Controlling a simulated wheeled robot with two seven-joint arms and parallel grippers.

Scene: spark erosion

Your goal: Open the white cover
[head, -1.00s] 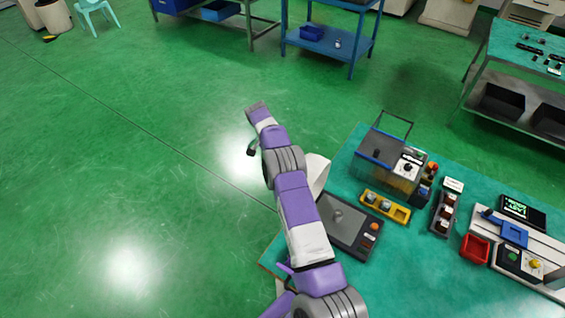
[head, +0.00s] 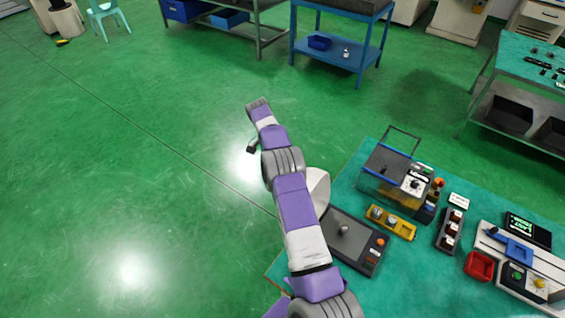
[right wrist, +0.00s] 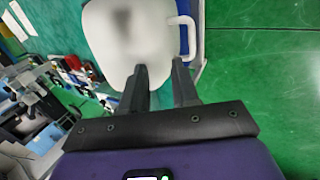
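The white cover (right wrist: 128,40) fills the upper middle of the right wrist view, a smooth rounded panel with a white bar handle (right wrist: 189,38) on its right side. My right gripper (right wrist: 160,75) is open in front of it, its two dark fingers apart and empty. The right fingertip is close to the handle's lower end; I cannot tell whether it touches. In the head view a white rounded piece, likely the cover (head: 318,187), shows beside the table's left edge, partly hidden by my purple arm. My left gripper is not in view.
The teal table (head: 350,185) carries a dark panel box (head: 352,240), a yellow tray (head: 391,222), a wire-handled machine (head: 390,170) and a red bin (head: 480,266). A blue cart (head: 340,50) stands behind. Green floor lies open on the left.

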